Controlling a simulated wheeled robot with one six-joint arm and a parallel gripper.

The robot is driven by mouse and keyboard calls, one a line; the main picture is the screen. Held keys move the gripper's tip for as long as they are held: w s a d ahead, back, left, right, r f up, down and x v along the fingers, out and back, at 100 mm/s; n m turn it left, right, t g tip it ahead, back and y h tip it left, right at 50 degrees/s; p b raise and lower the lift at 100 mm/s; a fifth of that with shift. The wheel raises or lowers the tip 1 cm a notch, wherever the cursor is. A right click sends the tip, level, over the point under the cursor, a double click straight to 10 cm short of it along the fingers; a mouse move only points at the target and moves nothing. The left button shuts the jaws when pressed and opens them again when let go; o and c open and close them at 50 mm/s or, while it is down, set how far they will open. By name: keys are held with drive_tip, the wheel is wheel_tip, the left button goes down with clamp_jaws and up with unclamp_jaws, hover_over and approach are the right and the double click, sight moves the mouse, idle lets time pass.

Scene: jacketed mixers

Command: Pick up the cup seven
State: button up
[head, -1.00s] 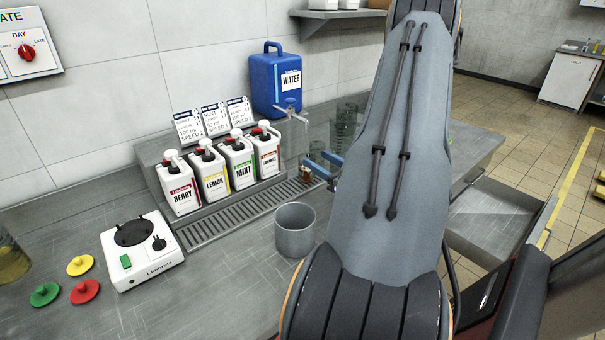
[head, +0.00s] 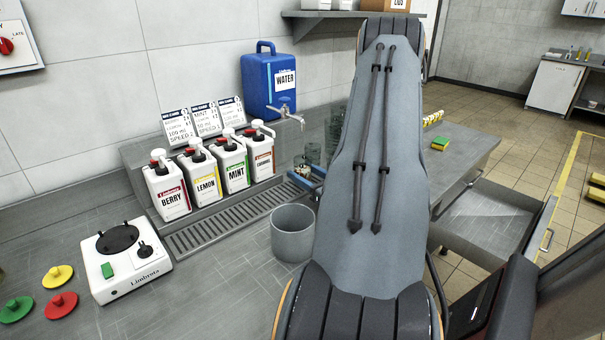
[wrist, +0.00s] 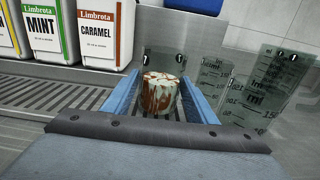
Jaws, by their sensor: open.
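A small clear cup (wrist: 160,93) with brown and white streaked contents stands between the two blue fingers of my gripper (wrist: 162,82) in the wrist view. The gripper is open, one finger on each side of the cup. I cannot tell whether either finger touches it. Dark number badges show at the cup's upper part, but I cannot read them surely. In the head view, my gripper (head: 308,178) is at the far end of the drip grate, mostly hidden behind my arm.
Clear measuring beakers (wrist: 262,90) stand close to the right of my gripper. Syrup bottles (wrist: 100,32) stand to its left, behind the drip grate (wrist: 40,94). A grey metal pot (head: 292,232), a white heater (head: 126,262) and a blue water jug (head: 268,88) are on the counter.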

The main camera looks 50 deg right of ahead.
drive_tip(key=w, duration=0.1)
drive_tip(key=w+p, duration=0.1)
drive_tip(key=w, duration=0.2)
drive_tip(key=shift+w+d, duration=0.25)
drive_tip(key=c, duration=0.9)
drive_tip(key=shift+c, duration=0.2)
drive_tip(key=shift+r, duration=0.15)
